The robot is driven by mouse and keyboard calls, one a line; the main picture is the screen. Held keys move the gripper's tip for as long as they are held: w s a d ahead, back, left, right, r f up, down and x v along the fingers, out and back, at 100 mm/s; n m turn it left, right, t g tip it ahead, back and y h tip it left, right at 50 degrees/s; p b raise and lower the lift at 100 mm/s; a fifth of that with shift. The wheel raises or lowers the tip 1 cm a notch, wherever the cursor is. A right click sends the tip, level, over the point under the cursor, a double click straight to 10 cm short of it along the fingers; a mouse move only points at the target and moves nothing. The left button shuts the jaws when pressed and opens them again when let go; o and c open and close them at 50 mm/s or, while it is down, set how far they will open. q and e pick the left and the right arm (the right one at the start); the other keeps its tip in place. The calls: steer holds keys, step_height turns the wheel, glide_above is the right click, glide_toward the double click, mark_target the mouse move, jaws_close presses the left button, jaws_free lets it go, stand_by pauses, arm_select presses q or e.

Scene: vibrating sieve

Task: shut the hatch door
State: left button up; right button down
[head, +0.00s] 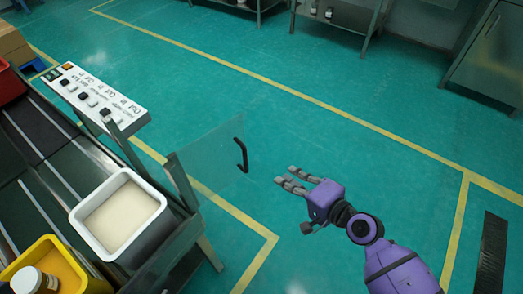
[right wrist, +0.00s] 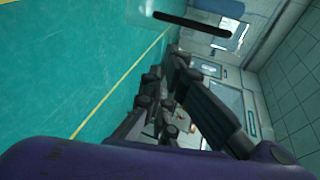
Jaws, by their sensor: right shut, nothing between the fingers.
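The hatch door is a clear pane (head: 208,158) with a black bar handle (head: 242,155) near its outer edge. It stands open, sticking out to the right from the side of the sieve machine's frame. My right gripper (head: 285,177) is shut and empty. It is to the right of the handle and appears apart from it. In the right wrist view a dark bar that looks like the handle (right wrist: 193,25) shows at the top, beyond the dark fingers (right wrist: 165,85). My left gripper is not in view.
The machine bed at left holds a white bin of pale powder (head: 75,213) and a yellow bin (head: 48,247) with a jar. A labelled control panel (head: 97,97) stands behind. Metal tables (head: 340,17) stand at the back.

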steer(key=r+p+x, duration=0.1)
steer(key=x, duration=1.2)
steer(key=shift+w+a+r, duration=0.2)
steer(key=shift+a, duration=0.25)
